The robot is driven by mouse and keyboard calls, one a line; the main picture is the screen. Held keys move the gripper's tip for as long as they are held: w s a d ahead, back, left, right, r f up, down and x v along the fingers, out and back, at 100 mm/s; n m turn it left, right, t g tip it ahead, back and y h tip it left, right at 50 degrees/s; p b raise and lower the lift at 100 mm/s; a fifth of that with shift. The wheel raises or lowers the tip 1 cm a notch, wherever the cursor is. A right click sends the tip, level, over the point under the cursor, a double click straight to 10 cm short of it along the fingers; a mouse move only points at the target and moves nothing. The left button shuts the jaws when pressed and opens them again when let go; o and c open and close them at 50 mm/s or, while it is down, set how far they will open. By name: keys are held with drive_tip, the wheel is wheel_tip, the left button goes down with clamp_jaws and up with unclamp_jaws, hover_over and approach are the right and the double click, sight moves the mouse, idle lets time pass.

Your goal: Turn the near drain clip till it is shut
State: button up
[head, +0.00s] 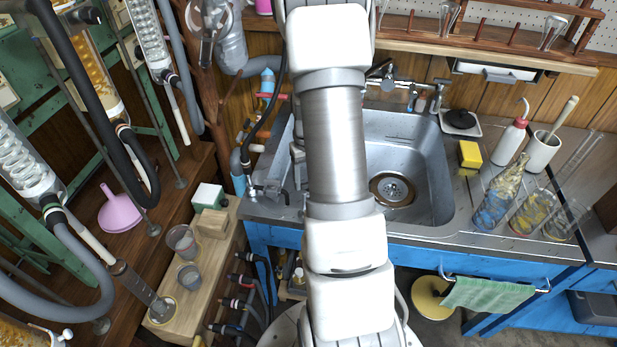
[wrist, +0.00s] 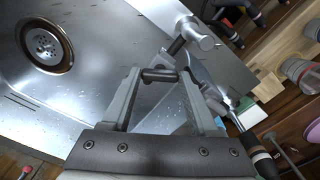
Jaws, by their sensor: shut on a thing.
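In the wrist view my gripper (wrist: 160,78) has its two fingers closed on the ends of a short dark bar (wrist: 159,74), which looks like the handle of the near drain clip. A silver T-shaped metal piece (wrist: 192,36) stands just beyond the fingertips, beside the sink rim. How far the clip is turned cannot be told. In the head view my arm covers most of the gripper. Silver fittings (head: 264,190) sit at the near left corner of the sink.
The steel sink (head: 428,190) has a round drain (head: 392,190), also in the wrist view (wrist: 46,45). A wooden bench (head: 175,322) with beakers stands left. Glass condensers and hoses hang at far left. A yellow sponge (head: 470,155) and bottles stand right. The basin is clear.

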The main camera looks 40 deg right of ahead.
drive_tip(key=m, duration=0.6)
drive_tip(key=shift+m+p, duration=0.3)
drive_tip(key=shift+p, duration=0.1)
idle(0.4)
drive_tip(key=o, duration=1.4)
drive_tip(key=shift+r, duration=0.15)
wheel_tip(320, 180, up, 17)
drive_tip(key=p, duration=0.3)
drive_tip(key=shift+r, duration=0.1)
